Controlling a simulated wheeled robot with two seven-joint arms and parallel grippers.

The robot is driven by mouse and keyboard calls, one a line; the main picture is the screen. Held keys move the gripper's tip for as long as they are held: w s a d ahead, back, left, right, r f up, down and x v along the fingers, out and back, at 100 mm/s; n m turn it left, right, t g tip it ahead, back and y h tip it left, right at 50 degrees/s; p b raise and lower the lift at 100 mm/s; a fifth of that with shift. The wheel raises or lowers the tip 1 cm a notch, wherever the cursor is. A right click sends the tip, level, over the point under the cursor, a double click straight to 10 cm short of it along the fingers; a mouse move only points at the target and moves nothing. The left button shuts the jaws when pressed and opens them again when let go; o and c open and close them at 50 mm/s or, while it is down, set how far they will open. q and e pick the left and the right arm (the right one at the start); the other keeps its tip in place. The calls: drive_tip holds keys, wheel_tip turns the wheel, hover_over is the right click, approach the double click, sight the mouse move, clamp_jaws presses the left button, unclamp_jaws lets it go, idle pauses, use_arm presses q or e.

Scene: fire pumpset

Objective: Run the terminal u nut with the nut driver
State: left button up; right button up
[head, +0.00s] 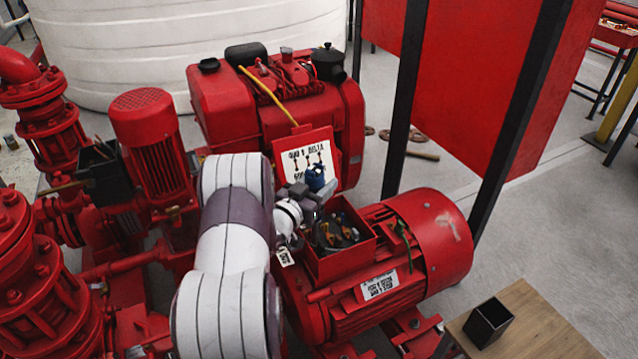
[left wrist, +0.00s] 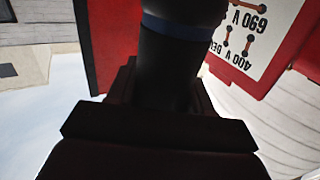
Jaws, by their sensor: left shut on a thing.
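My left gripper (head: 311,196) is shut on the nut driver, above the left rear edge of the motor's open terminal box (head: 345,262). The nut driver (head: 315,178) shows a blue part at the jaws in the head view. In the left wrist view its dark round handle (left wrist: 168,65) with a blue band stands between the fingers. The driver's working end is hidden. Inside the box are dark cables and several small terminals (head: 338,232). The terminal U nut is too small to pick out. My right gripper is not in view.
The box's raised red lid (head: 309,158) carries a white wiring diagram, close behind the gripper. The red motor (head: 430,235) lies to the right. A black open bin (head: 489,322) stands on a wooden table (head: 540,325) at the lower right. Red pump pipes fill the left.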

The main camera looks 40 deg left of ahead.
sight(320, 167)
use_arm(q)
drive_tip(key=shift+f+b, duration=0.5)
drive_tip(key=shift+f, duration=0.1)
idle(0.6)
drive_tip(key=shift+f, duration=0.15)
idle(1.2)
wheel_tip(320, 167, up, 6)
drive_tip(key=p, duration=0.5)
